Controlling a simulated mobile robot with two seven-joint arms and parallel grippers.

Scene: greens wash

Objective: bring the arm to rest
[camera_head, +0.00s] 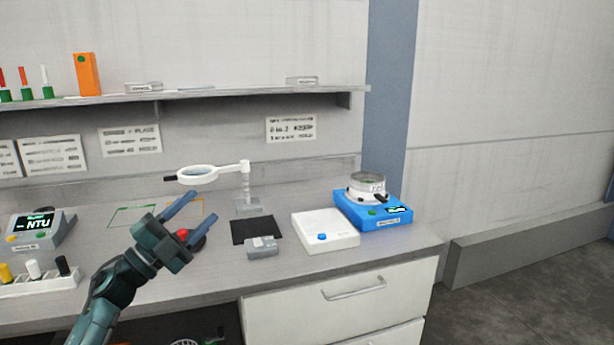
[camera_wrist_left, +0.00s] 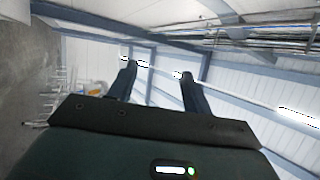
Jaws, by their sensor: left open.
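My left gripper (camera_head: 161,207) is in the head view at the left of the middle, raised in front of the bench and over its front part in the picture. Its two fingers are apart, pointing up and to the right, with nothing between them. In the left wrist view the same gripper (camera_wrist_left: 158,82) shows two spread dark fingers against the ceiling and wall, empty. My right gripper is not in view.
The bench (camera_head: 215,272) carries a magnifier (camera_head: 198,175), a red button (camera_head: 192,239), a black mat (camera_head: 257,229), a white box (camera_head: 325,231), a blue device (camera_head: 374,213) and an NTU meter (camera_head: 38,228). A shelf (camera_head: 200,97) runs above. Open floor (camera_head: 530,290) lies right.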

